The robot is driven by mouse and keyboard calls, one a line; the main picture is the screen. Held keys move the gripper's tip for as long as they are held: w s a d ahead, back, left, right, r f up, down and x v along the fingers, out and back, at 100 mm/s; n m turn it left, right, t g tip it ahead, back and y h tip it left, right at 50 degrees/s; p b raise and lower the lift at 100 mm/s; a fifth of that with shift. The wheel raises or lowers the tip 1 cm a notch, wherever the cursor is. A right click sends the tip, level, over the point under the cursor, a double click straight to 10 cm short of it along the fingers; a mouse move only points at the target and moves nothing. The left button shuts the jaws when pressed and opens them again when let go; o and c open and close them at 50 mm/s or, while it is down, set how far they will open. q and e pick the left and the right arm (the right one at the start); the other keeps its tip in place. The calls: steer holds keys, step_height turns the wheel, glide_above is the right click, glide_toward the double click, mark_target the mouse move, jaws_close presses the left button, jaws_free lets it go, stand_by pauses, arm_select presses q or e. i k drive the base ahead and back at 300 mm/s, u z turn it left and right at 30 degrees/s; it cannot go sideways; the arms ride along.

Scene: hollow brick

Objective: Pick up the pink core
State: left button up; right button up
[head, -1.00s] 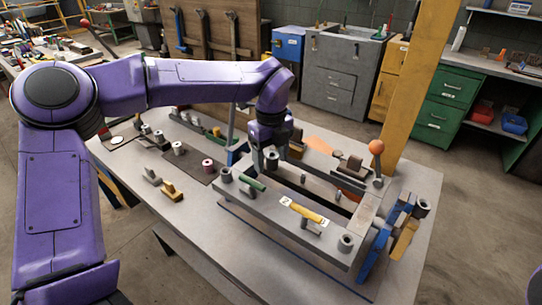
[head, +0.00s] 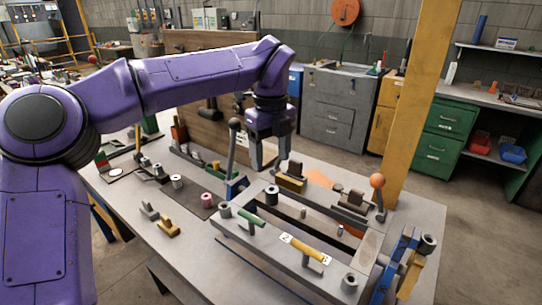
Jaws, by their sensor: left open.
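The pink core (head: 207,199) is a short pink cylinder with a dark hole in its top. It stands upright on a dark mat (head: 190,190) on the left half of the workbench. My left gripper (head: 271,160) points down, open, above the far side of the metal mould frame. It is to the right of the pink core and higher, well apart from it. Nothing shows between its fingers. My right gripper is out of the picture.
The mould frame (head: 250,240) fills the bench's right half. An upright lever (head: 232,150) stands between my left gripper and the pink core. A pale core (head: 177,181) stands on the mat nearby. Grey and yellow pieces (head: 167,228) lie in front. A yellow post (head: 425,110) rises at right.

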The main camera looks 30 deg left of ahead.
mark_target(207, 201)
steer(key=k, duration=1)
